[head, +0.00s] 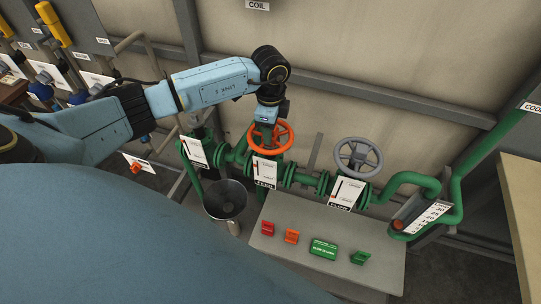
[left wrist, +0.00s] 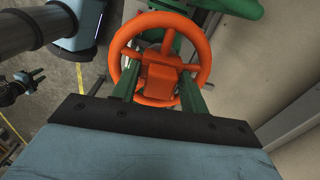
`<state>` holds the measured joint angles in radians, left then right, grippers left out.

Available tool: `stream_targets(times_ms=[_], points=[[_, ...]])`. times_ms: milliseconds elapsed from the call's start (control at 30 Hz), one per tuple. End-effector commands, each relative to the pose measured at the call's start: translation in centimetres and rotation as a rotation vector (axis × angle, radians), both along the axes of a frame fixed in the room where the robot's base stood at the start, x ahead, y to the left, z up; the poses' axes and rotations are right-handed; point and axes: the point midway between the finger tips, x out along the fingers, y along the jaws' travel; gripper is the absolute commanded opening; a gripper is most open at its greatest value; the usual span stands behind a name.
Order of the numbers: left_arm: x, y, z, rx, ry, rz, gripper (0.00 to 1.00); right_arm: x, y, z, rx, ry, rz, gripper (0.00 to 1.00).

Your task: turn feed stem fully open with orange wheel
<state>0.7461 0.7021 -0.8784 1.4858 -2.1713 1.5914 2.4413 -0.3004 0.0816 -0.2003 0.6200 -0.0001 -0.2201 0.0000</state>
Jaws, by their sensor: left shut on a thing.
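The orange wheel (head: 270,138) sits on the green pipe above a white tag in the head view. My left gripper (head: 267,122) reaches down onto it from above. In the left wrist view the orange wheel (left wrist: 160,58) fills the top middle, and the green fingers of my left gripper (left wrist: 160,80) stand on either side of its square orange hub, shut on it. The feed tag (head: 264,172) hangs in front of the wheel, its small print hard to read. The stem under the wheel is hidden.
A grey wheel (head: 358,156) stands on the same pipe to the right, above a flow tag (head: 346,193). A dark bucket (head: 225,199) is below left. A grey bench (head: 330,268) holds red, orange and green blocks. A gauge plate (head: 427,217) is at the right.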

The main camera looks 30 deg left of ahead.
Motion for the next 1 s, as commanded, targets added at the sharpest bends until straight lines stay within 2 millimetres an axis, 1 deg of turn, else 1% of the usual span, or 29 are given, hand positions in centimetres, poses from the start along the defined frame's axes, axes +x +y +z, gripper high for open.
stream_targets(times_ms=[33, 100, 200, 300, 400, 600, 633, 700, 900, 1000], points=[[-0.3, -0.2, 0.2, -0.002, 0.010, 0.070, 0.24, 0.0, 0.0, 1.1, 0.000, 0.000, 0.000, 0.36], [-0.2, -0.2, 0.3, -0.002, 0.009, 0.175, 0.24, 0.0, 0.0, 2.0, 0.000, 0.000, 0.000, 0.36], [-0.2, -0.2, 0.3, -0.002, 0.008, 0.315, 0.24, 0.0, 0.1, 3.1, 0.001, 0.000, -0.001, 0.36], [-0.2, -0.2, 0.1, -0.002, 0.008, 0.410, 0.24, 0.0, 0.1, 3.7, 0.001, 0.000, -0.001, 0.36], [-0.1, -0.2, -0.1, -0.002, 0.005, 0.449, 0.24, 0.0, 0.1, 3.7, 0.002, 0.000, -0.001, 0.36], [-0.1, -0.1, -0.2, -0.001, 0.004, 0.451, 0.24, 0.0, 0.3, 3.6, 0.003, 0.000, -0.002, 0.36], [-0.1, -0.1, -0.2, -0.001, 0.004, 0.450, 0.48, 0.0, 0.3, 3.6, 0.003, 0.000, -0.002, 0.36], [-0.1, -0.1, -0.2, -0.001, 0.004, 0.450, 0.55, 0.0, 0.3, 3.6, 0.003, 0.000, -0.002, 0.36], [0.0, -0.1, -0.1, -0.001, 0.002, 0.449, 0.55, 0.0, 0.3, 3.6, 0.003, 0.000, -0.002, 0.36], [0.0, 0.0, 0.1, 0.000, 0.001, 0.436, 0.55, 0.0, 0.2, 3.9, 0.003, 0.000, -0.002, 0.36]])
